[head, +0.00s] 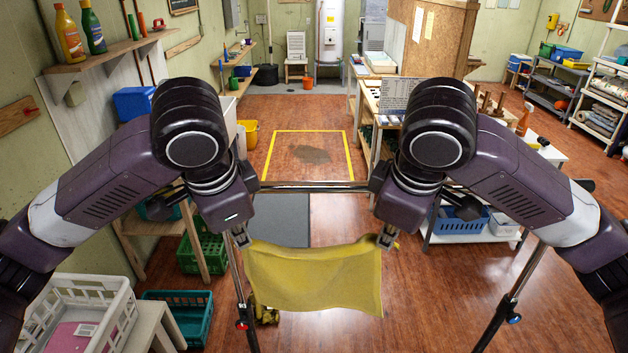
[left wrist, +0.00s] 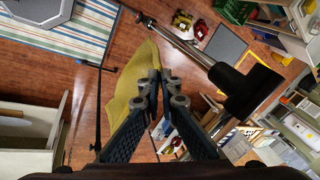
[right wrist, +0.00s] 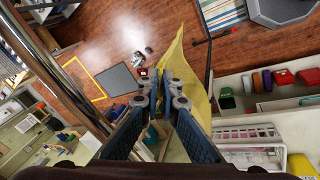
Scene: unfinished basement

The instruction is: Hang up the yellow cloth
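The yellow cloth (head: 315,280) hangs spread between my two grippers in the head view, its top edge sagging slightly. My left gripper (head: 242,238) is shut on its upper left corner, and my right gripper (head: 386,240) is shut on its upper right corner. The cloth also shows in the left wrist view (left wrist: 128,82) and the right wrist view (right wrist: 192,62). A thin metal rail (head: 315,187) runs across behind and above the cloth in the head view, apart from it. My wrists hide parts of the rail. Its stand has dark legs (head: 511,300) on both sides.
A white basket (head: 120,300), a teal crate (head: 185,312) and a green crate (head: 205,252) stand at the left, below a wall shelf (head: 110,48) with bottles. A shelf at the right holds a blue basket (head: 458,222). The floor ahead, with a grey mat (head: 280,218), is mostly open.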

